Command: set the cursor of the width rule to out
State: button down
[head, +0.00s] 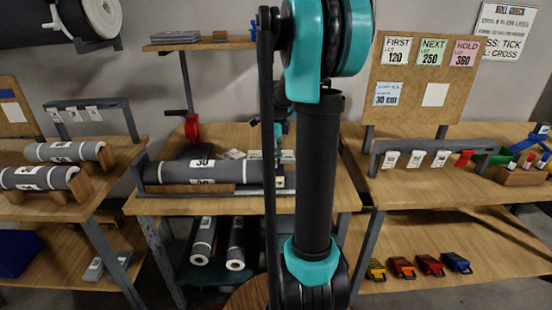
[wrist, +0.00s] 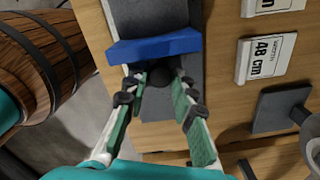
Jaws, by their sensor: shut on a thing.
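In the wrist view the cursor is a blue bar (wrist: 155,46) with a round black knob (wrist: 162,76) in front of it. The bar lies across a dark grey strip, which looks like the width rule (wrist: 150,14), on the wooden bench. My gripper (wrist: 161,80) has its two green-padded fingers on either side of the knob and is shut on it. No mark reading "out" can be made out.
A dark bracket (wrist: 280,108) stands lower right. A wooden barrel (wrist: 38,68) is close on the left.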

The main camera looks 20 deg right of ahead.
jog(key=shift+d, duration=0.1)
jog(key=s+d, duration=0.3)
jog(key=d, duration=0.6)
jog(key=shift+d, duration=0.15)
jog(key=c, duration=1.3)
grip_release()
jog(key=shift+o, duration=0.2)
jog(key=shift+r, duration=0.1)
notch_tip(320, 180, up, 12)
